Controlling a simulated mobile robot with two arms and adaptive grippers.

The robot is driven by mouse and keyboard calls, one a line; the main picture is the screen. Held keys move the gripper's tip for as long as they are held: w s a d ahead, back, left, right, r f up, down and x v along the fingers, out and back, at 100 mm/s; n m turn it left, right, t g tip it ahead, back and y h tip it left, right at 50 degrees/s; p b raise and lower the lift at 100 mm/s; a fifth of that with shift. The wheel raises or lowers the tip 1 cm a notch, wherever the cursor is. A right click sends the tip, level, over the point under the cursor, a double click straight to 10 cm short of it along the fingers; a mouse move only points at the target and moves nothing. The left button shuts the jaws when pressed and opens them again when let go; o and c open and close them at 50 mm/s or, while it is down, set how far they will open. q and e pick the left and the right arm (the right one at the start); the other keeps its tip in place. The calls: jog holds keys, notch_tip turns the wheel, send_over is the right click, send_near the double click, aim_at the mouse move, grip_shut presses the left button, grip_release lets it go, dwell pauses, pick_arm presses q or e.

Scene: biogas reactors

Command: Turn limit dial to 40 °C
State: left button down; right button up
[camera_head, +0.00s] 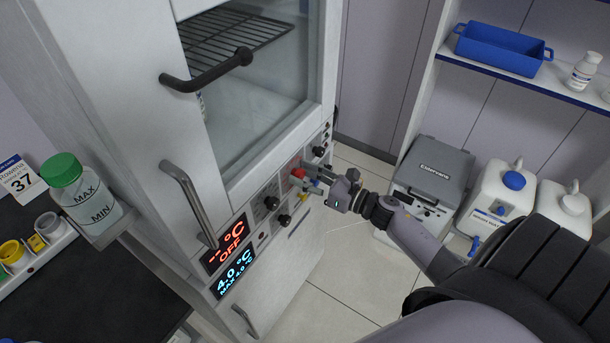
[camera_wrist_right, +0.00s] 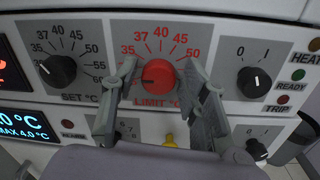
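The limit dial (camera_wrist_right: 158,75) is a red knob marked LIMIT °C in the right wrist view. My right gripper (camera_wrist_right: 160,74) is open, with one finger on each side of the dial. A small gap shows between each finger and the knob. In the head view my right gripper (camera_head: 322,183) is at the panel, by the red dial (camera_head: 298,173), and partly hides the controls there. My left gripper is not in view.
A black SET °C dial (camera_wrist_right: 58,71) is left of the limit dial, and a black 0/1 switch (camera_wrist_right: 253,82) is right. A yellow knob (camera_wrist_right: 170,141) sits just below. A green-capped bottle (camera_head: 73,190) stands at the left. Open floor (camera_head: 345,260) lies before the panel.

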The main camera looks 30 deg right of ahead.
jog(key=c, duration=0.9)
jog(key=shift+o, duration=0.2)
jog(key=shift+m, duration=0.3)
jog(key=m, duration=0.3)
jog(key=shift+b, duration=0.4)
jog(key=m, duration=0.3)
jog(key=shift+d+m, duration=0.1)
jog(key=shift+m, duration=0.3)
jog(key=m, duration=0.5)
jog(key=shift+f+m+t+p, duration=0.1)
jog(key=shift+m+t+p, duration=0.2)
jog(key=m+p, duration=0.1)
jog(key=m, duration=0.4)
jog(key=shift+f, duration=0.1)
jog(key=shift+m+h, duration=0.3)
